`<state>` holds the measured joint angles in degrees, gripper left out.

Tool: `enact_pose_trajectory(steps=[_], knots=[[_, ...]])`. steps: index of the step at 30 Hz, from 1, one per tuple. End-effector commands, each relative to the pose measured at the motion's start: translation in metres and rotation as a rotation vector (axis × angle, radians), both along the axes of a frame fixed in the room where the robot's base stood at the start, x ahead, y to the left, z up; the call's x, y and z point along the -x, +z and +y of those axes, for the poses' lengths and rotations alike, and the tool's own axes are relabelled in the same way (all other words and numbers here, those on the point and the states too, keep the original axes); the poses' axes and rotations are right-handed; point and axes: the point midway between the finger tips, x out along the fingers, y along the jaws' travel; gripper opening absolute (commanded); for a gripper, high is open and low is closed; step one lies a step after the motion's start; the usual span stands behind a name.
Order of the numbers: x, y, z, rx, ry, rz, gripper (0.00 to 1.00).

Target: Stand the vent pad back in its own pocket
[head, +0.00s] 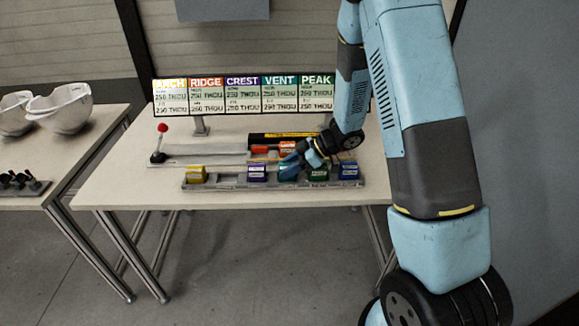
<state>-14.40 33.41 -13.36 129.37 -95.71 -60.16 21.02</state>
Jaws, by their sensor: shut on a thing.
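The grey pocket rack (226,186) lies along the front of the table. The teal vent pad (287,178) is at the rack's middle, between a purple pad (257,173) and a green pad (318,173). My gripper (291,165) reaches in from the right and is shut on the vent pad. The fingers cover much of the pad. I cannot tell whether it is fully seated in the pocket or just above it.
A yellow pad (196,174) and a blue pad (349,170) stand at the rack's ends. Behind are an orange pad (287,147), a red-knobbed lever (160,143) and a label board (243,95). A side table (85,127) holds white shells (62,108).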

Motion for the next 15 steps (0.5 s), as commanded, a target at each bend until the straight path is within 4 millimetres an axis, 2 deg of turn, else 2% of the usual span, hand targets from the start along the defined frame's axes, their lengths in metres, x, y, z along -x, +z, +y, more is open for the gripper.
enact_pose_trajectory(steps=[2, 3, 11, 15], knots=[[0.0, -0.0014, 0.0, 0.0, -0.001, 0.001, 0.05], [0.0, -0.0011, 0.0002, 0.0, 0.0, 0.0, 0.43], [0.0001, -0.0011, 0.0004, 0.0, 0.0, 0.0, 0.68], [0.0001, -0.0011, 0.0006, 0.0, 0.0, 0.0, 0.69]])
